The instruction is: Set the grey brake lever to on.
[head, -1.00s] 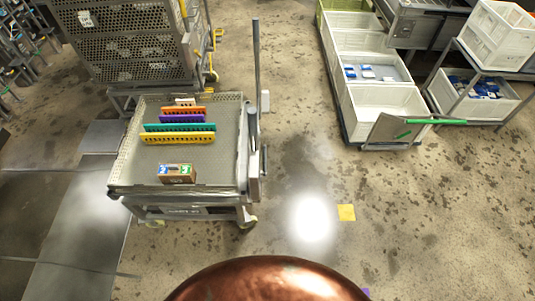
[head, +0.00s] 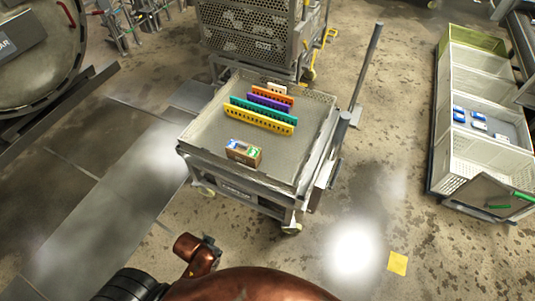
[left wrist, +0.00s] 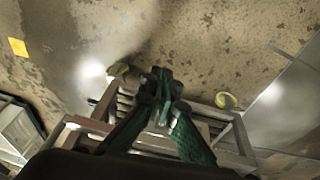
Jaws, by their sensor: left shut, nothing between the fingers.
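The wheeled cart (head: 200,150) stands ahead of me with a mesh-lined top. On its right side a grey bar with a round end (head: 342,125) rises beside a taller grey post (head: 367,65); I take the shorter bar for the brake lever, but cannot tell its setting. My left arm shows low in the head view, left of the cart's front, with a small dark part of the gripper (head: 211,244) at its end. In the left wrist view my left gripper (left wrist: 160,82) has its dark green fingers together and empty, in front of the cart's lower frame (left wrist: 215,112). My right gripper is not in view.
Coloured perforated strips (head: 262,115) and a small box (head: 243,152) lie on the cart. A perforated cage cart (head: 255,35) stands behind it. White crates (head: 455,170) stand at right. A round vessel door (head: 45,60) is at upper left. Floor is open around the cart's front.

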